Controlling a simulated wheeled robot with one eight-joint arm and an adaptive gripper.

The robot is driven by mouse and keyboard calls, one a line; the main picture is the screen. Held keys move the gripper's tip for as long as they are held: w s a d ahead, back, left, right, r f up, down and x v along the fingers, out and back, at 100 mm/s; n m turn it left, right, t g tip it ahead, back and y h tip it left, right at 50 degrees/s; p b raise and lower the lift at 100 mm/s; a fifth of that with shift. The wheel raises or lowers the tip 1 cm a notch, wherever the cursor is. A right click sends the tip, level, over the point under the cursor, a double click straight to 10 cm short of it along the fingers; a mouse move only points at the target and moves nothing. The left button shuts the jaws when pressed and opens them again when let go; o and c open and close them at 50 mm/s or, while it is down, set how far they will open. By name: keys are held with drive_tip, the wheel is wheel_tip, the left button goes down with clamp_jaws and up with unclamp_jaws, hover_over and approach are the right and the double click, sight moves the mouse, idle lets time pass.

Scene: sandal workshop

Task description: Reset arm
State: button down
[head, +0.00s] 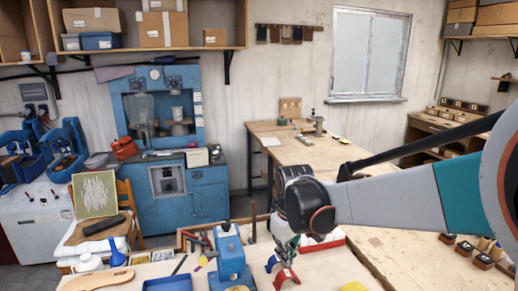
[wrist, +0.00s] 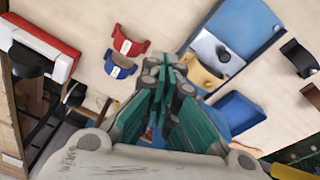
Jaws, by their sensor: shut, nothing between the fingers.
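My gripper (head: 289,247) hangs from my arm over the near workbench in the head view, pointing down. In the wrist view its green fingers (wrist: 164,72) are together and hold nothing. A red curved piece (head: 286,278) and a blue curved piece (head: 272,262) stand on the bench just below and in front of it. In the wrist view the red piece (wrist: 131,41) and the blue piece (wrist: 119,66) lie to the left of the fingertips, apart from them.
A blue press (head: 229,256) stands left of my gripper, with a blue tray (head: 168,284) beside it. A red-and-white box (wrist: 42,42) is at the wrist view's left. Black curved pieces (wrist: 299,57) are at its right. A wooden table (head: 315,150) stands behind.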

drive_tip(key=s+d+m+t+b, duration=0.2)
drive_tip(key=s+d, duration=0.2)
drive_tip(key=s, duration=0.3)
drive_tip(key=s+d+f+m+t+b, duration=0.1)
drive_tip(key=s+d+m+b, duration=0.1)
drive_tip(key=s, duration=0.5)
drive_tip(key=s+d+f+m+t+b, duration=0.1)
drive_tip(key=s+d+m+t+b, duration=0.1)
drive_tip(key=s+d, duration=0.4)
drive_tip(key=shift+s+d+f+m+t+b, duration=0.15)
drive_tip(key=shift+s+d+m+t+b, duration=0.2)
drive_tip(key=shift+s+m+b, duration=0.6)
drive_tip(key=shift+w+n, duration=0.15)
drive_tip(key=shift+n, duration=0.2)
